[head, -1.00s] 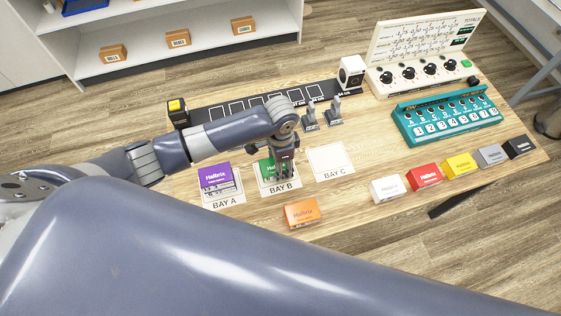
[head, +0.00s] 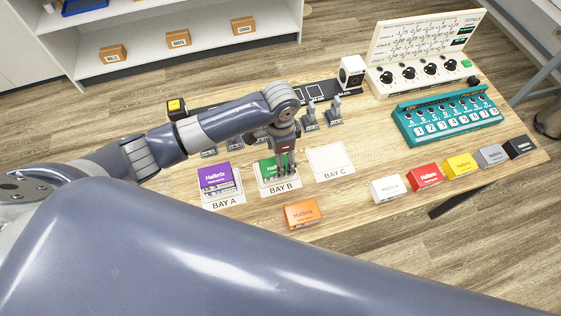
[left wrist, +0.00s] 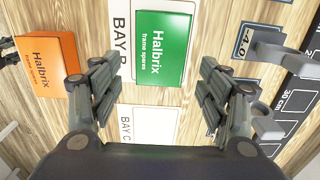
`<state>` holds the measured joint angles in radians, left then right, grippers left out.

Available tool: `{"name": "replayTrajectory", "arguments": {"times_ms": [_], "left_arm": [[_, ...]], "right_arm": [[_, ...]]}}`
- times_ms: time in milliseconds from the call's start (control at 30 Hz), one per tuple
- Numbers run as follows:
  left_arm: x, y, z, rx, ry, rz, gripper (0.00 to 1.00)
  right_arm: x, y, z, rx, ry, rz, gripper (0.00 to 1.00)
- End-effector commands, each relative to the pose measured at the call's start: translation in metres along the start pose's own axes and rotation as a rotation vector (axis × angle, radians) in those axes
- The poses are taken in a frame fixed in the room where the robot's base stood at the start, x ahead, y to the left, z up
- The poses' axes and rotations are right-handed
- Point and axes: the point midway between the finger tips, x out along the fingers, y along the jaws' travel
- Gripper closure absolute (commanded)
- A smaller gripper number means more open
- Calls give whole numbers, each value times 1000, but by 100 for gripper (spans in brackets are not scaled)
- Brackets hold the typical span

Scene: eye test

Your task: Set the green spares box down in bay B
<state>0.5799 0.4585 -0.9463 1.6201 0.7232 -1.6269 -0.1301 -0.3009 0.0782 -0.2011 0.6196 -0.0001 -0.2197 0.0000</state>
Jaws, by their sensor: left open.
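The green spares box (head: 267,167) lies flat on the white bay B card (head: 283,188), behind its printed label.
A purple box (head: 215,175) is on bay A. The bay C card (head: 330,160) is empty. An orange box (head: 302,213) lies in front of bay B. Metal brackets (head: 334,112) stand behind bay C. Several boxes, including a white one (head: 388,188), line the right front edge.

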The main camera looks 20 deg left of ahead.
Motion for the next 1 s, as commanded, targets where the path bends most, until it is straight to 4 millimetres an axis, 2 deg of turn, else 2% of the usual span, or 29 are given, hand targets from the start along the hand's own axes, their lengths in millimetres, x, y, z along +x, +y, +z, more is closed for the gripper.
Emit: {"name": "replayTrajectory", "arguments": {"times_ms": [200, 400, 567, 1000], "left_arm": [[-46, -1, 0, 1, 3, -3, 30], [-70, 0, 0, 0, 1, 0, 30], [-75, 0, 0, 0, -1, 0, 30], [-75, 0, 0, -1, -1, 0, 30]], "right_arm": [[4, 3, 0, 0, 0, 4, 60], [6, 4, 0, 0, 0, 4, 60], [6, 4, 0, 0, 0, 4, 60], [6, 3, 0, 1, 0, 4, 60]]}}
